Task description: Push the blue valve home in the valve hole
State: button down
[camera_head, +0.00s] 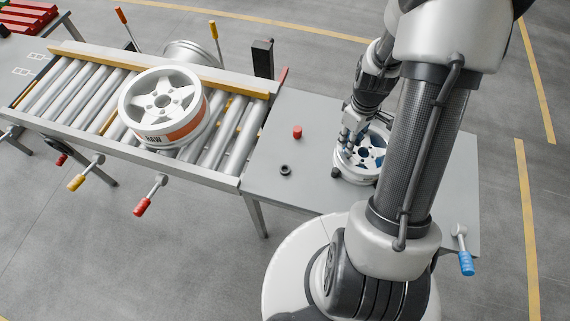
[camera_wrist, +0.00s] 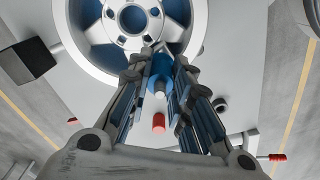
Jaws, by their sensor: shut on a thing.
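A white spoked wheel (camera_head: 349,170) lies on the grey table at the right, partly hidden by my arm. In the wrist view the wheel (camera_wrist: 193,30) fills the top, with its hub and bolt holes in sight. My gripper (camera_wrist: 159,52) is shut on the blue valve (camera_wrist: 160,68), which sits between the fingers at the wheel's rim. A pale stem end of the valve points toward the wrist camera. My gripper (camera_head: 350,132) is over the wheel's left part in the head view. The valve hole is hidden, so how deep the valve sits cannot be told.
A red cylinder (camera_head: 297,132) and a black ring (camera_head: 285,169) stand on the table left of the wheel. A roller conveyor (camera_head: 85,90) at the left bears a second wheel (camera_head: 163,105) with an orange band.

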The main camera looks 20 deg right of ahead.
jog(key=shift+f+b, duration=0.45)
jog(key=shift+f, duration=0.15)
jog(key=c, duration=1.4)
grip_release()
jog(key=shift+o, duration=0.2)
jog(key=shift+c, duration=0.3)
jog(key=shift+c, duration=1.2)
jog(key=shift+r, duration=0.1)
jog(key=shift+r+p, duration=2.75)
jog(key=shift+r, duration=0.75)
